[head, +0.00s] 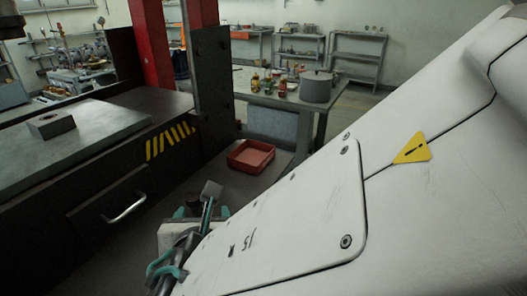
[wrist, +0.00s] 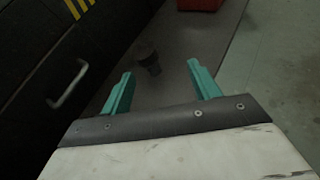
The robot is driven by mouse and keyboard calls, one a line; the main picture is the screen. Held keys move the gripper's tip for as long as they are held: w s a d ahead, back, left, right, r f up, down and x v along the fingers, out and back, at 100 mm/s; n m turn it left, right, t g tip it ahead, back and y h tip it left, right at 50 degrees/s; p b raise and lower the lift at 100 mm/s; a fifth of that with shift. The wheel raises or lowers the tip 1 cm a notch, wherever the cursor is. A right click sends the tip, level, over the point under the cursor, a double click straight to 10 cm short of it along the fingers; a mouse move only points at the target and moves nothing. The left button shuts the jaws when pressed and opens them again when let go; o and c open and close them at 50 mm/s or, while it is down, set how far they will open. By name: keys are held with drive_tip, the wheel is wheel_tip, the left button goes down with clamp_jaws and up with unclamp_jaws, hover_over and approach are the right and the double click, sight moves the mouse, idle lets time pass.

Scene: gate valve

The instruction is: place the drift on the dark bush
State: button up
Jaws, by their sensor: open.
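My gripper (wrist: 158,69) is open in the wrist view, its two teal fingers apart. A small dark round piece (wrist: 150,62) shows between and just beyond the fingertips, over the dark grey surface. Its far end looks slightly wider than its near end. I cannot tell whether it is the drift, the dark bush, or both together. No finger visibly touches it. In the head view my gripper (head: 203,211) is low and partly hidden behind my white arm. A grey-ended piece (head: 211,189) shows there by the fingers, too unclear to name.
A red tray (head: 251,155) lies beyond the gripper. At left is a dark bench with a drawer handle (head: 125,209) and a steel plate (head: 85,138) bearing a grey block (head: 51,124). A red post (head: 152,42) rises behind. A table with a pot (head: 317,86) stands further back.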

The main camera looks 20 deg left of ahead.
sight(194, 199)
drive_tip(key=shift+s+a+r+n+y, duration=0.25)
drive_tip(key=shift+a+r+n+y, duration=0.1)
drive_tip(key=shift+a+n+y, duration=0.4)
drive_tip(key=shift+a+n, duration=0.15)
drive_tip(key=shift+n, duration=0.3)
drive_tip(key=x, duration=0.7)
drive_tip(key=shift+w+f, duration=0.1)
drive_tip(key=shift+w, duration=0.3)
drive_tip(key=c, duration=1.2)
clamp_jaws()
